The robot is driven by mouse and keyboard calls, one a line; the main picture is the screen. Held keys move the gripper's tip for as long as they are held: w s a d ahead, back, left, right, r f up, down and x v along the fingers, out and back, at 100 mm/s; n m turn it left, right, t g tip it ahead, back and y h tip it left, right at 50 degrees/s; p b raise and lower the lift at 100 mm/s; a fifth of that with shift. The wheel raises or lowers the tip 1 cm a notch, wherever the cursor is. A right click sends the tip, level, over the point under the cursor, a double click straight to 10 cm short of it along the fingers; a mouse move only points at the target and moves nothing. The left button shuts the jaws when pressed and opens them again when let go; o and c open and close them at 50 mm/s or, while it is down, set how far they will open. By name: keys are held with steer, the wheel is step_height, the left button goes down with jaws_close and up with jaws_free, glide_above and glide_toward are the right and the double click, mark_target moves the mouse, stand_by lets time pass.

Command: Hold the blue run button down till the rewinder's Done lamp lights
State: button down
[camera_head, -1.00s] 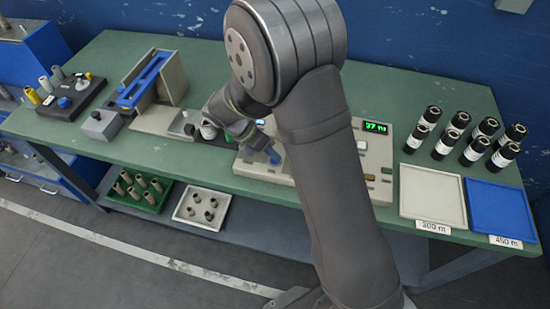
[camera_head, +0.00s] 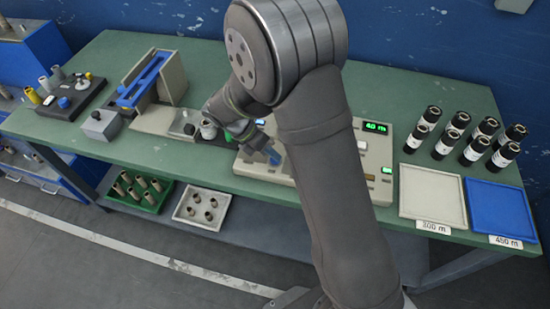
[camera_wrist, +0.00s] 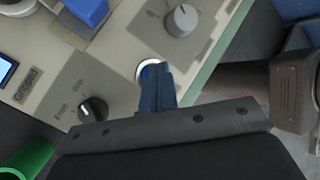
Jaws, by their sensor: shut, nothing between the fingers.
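The rewinder (camera_head: 378,156) is the beige console on the green bench, partly hidden behind my arm. Its green display (camera_head: 375,127) appears to read 40. A small lamp (camera_head: 387,170) at its right end glows green; its label is too small to read. My gripper (camera_head: 273,157) is shut and empty, pointing down at the console's left front. In the wrist view, my fingertips (camera_wrist: 157,75) are over the blue run button (camera_wrist: 147,70), which shows a pale ring around it. The fingers appear to touch it and hide most of it; how far it is pressed cannot be told.
Two knobs, one grey (camera_wrist: 181,20) and one black (camera_wrist: 93,109), flank the button. Several dark rolls (camera_head: 472,146) stand at the bench's right, behind a pale tray (camera_head: 431,215) and a blue tray (camera_head: 500,208). A blue-topped fixture (camera_head: 150,78) stands at left.

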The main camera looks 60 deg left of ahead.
mark_target(273, 160)
steer(key=shift+r, duration=3.25)
step_height(273, 160, up, 4)
steer(key=shift+f, duration=0.1)
